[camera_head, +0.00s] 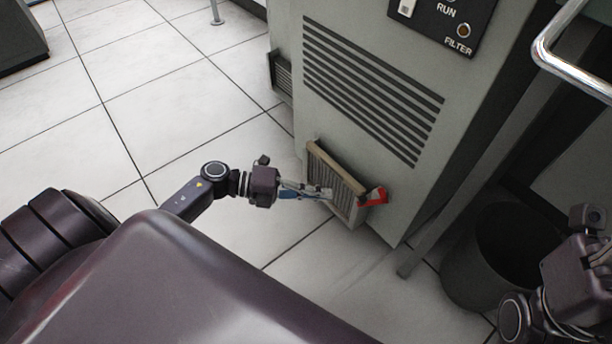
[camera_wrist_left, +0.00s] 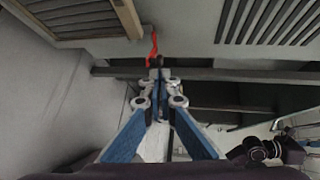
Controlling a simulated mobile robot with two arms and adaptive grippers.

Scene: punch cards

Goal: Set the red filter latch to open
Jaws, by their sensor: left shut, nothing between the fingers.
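The red filter latch (camera_head: 376,196) is a small red piece on the lower front of the grey cabinet, at the right edge of a tan-framed louvred filter (camera_head: 318,155). In the left wrist view the latch (camera_wrist_left: 154,46) stands just beyond my fingertips. My left gripper (camera_head: 327,194) is shut and empty, in front of the filter and left of the latch in the head view. Its closed tips (camera_wrist_left: 155,64) point toward the latch; I cannot tell whether they touch it. My right gripper's body is at the right edge of the head view, its fingers out of sight.
The grey cabinet (camera_head: 350,35) has a vent grille (camera_head: 375,95) and a dark panel (camera_head: 440,22) marked RUN and FILTER. A dark bin (camera_head: 462,270) stands right of the latch. A chrome handle (camera_head: 545,50) sticks out at upper right.

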